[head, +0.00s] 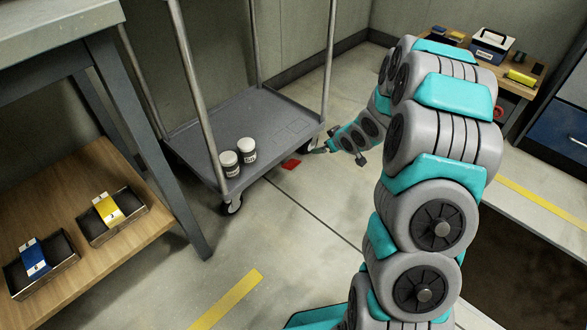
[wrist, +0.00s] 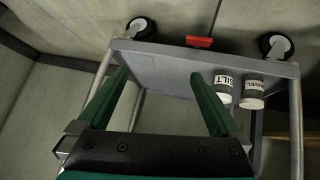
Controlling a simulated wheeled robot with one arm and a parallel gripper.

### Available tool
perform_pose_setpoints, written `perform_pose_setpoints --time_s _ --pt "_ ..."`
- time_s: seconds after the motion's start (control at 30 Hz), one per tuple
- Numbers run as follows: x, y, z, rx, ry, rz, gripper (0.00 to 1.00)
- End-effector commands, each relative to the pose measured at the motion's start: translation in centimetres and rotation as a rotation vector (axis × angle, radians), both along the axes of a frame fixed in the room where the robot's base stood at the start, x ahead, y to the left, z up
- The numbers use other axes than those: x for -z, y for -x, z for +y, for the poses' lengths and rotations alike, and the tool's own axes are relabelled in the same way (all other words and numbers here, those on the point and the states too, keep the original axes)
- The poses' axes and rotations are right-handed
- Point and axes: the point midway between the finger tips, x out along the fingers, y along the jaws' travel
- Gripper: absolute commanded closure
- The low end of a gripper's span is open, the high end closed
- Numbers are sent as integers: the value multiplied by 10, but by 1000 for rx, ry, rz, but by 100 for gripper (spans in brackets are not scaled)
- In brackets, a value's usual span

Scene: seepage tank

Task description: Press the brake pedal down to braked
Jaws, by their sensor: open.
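The brake pedal is a small red plate (head: 291,164) at floor level by the near edge of the grey cart (head: 190,146), between its casters. In the wrist view the red pedal (wrist: 199,42) juts out past the cart's edge, near the top. I cannot tell how far it is tilted. My gripper (head: 320,150) is low beside the cart's right corner, to the right of the pedal. In the wrist view its two green fingers (wrist: 160,78) are apart with nothing between them, and the pedal lies beyond the fingertips. No contact with the pedal shows.
Two white-lidded jars (head: 238,156) stand on the cart's deck. Metal posts rise from the cart. A wooden shelf (head: 75,225) with small boxes stands at left, a bench (head: 500,55) with a toolbox at back right. Floor before the cart is open.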

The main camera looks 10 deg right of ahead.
Motion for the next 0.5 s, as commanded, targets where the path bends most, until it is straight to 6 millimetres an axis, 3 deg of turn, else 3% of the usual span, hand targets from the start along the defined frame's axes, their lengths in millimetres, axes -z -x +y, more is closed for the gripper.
perform_pose_setpoints --time_s 0.03,0.2,0.4,0.5 --pt "26 -6 2 -25 -32 -22 0" --pt "76 -21 21 -120 -155 -132 0" --pt "118 -18 42 -199 -298 -230 0" --pt "126 -16 48 -222 -347 -266 0"
